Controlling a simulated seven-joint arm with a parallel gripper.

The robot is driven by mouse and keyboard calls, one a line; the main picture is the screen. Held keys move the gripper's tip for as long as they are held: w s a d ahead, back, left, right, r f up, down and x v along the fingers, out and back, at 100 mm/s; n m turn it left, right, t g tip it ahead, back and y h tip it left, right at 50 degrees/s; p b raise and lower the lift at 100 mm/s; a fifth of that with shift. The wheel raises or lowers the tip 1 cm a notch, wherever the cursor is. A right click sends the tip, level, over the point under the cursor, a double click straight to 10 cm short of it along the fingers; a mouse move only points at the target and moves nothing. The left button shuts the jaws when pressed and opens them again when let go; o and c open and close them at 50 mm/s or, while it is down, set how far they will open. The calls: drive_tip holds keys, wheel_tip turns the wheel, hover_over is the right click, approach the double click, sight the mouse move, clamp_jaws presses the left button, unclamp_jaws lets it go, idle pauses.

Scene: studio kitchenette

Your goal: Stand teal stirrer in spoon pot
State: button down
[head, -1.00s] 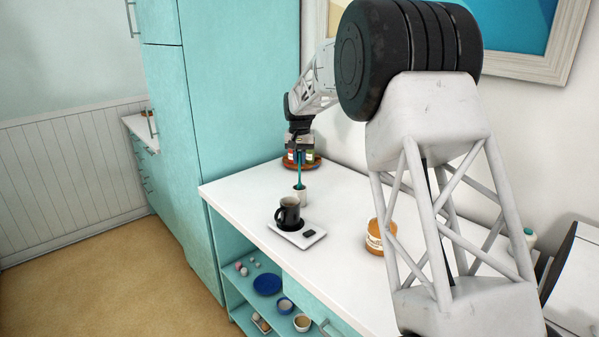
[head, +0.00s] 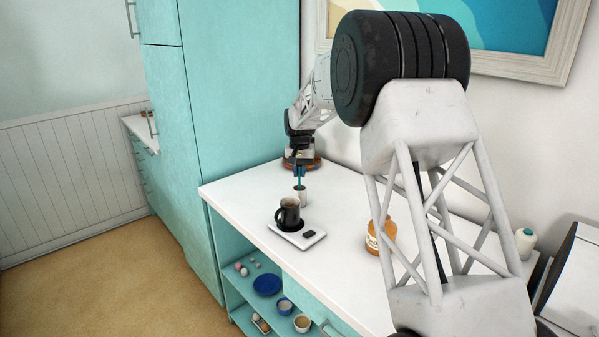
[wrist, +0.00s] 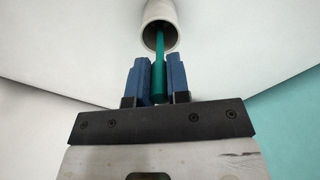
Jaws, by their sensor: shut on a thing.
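The teal stirrer (wrist: 159,72) is upright between the blue fingers of my gripper (wrist: 157,82), which is shut on it. In the wrist view its far end reaches into the mouth of the white spoon pot (wrist: 168,14). In the head view the pot (head: 301,198) stands on the white counter behind the mug, and my gripper (head: 299,174) is just above it. A short length of the stirrer (head: 299,183) shows between gripper and pot. How deep its lower end sits inside the pot is hidden.
A black mug (head: 288,213) stands on a white tray (head: 311,240) in front of the pot. A brown-orange jar (head: 374,240) is farther right. A round brown tray (head: 317,163) with small items sits behind my gripper. The counter (head: 245,197) left of the pot is clear.

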drive_tip(key=shift+f, duration=0.1)
drive_tip(key=c, duration=1.1)
unclamp_jaws()
wheel_tip(320, 180, up, 12)
drive_tip(key=shift+f, duration=0.1)
drive_tip(key=shift+r, duration=0.2)
idle(0.3)
